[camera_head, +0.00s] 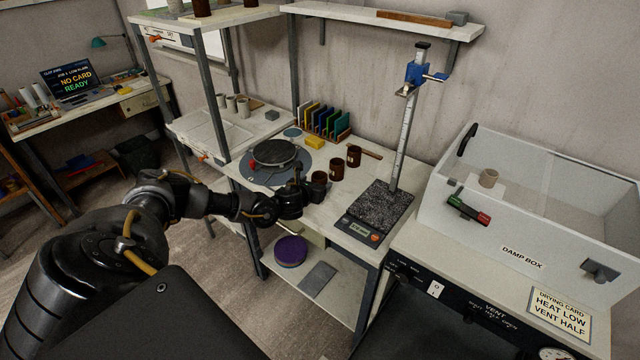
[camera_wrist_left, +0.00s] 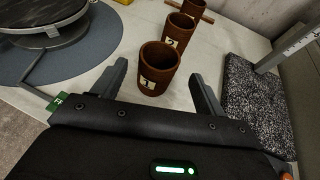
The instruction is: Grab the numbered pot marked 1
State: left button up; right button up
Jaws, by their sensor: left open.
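The pot marked 1 (camera_wrist_left: 155,80) is a brown cup with a pale label, upright on the bench top. In the head view it is the nearest of three brown pots (camera_head: 319,186), beside my left gripper (camera_head: 304,190). In the left wrist view my left gripper (camera_wrist_left: 158,75) is open, its fingers pointing toward pot 1, which shows between and just beyond them. My right gripper is not in view.
A round turntable (camera_head: 275,153) on a grey-blue mat lies left of the pots. A speckled plate on a scale (camera_head: 380,210) with an upright ruler stands to the right. A white damp box (camera_head: 540,215) is far right.

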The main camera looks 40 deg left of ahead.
aim_at(317, 181)
pick_arm(q)
jog(key=shift+w+a+p, duration=0.15)
jog(key=shift+w+p, duration=0.05)
jog(key=shift+p, duration=0.1)
jog(key=p+x, duration=0.1)
jog(key=x, duration=0.2)
jog(key=shift+w+f, duration=0.1)
jog(key=shift+w+a+f, duration=0.15)
jog(key=shift+w+f, duration=0.15)
jog(key=shift+w, duration=0.25)
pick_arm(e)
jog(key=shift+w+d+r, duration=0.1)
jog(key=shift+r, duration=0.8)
pick_arm(q)
jog(key=c, duration=1.1)
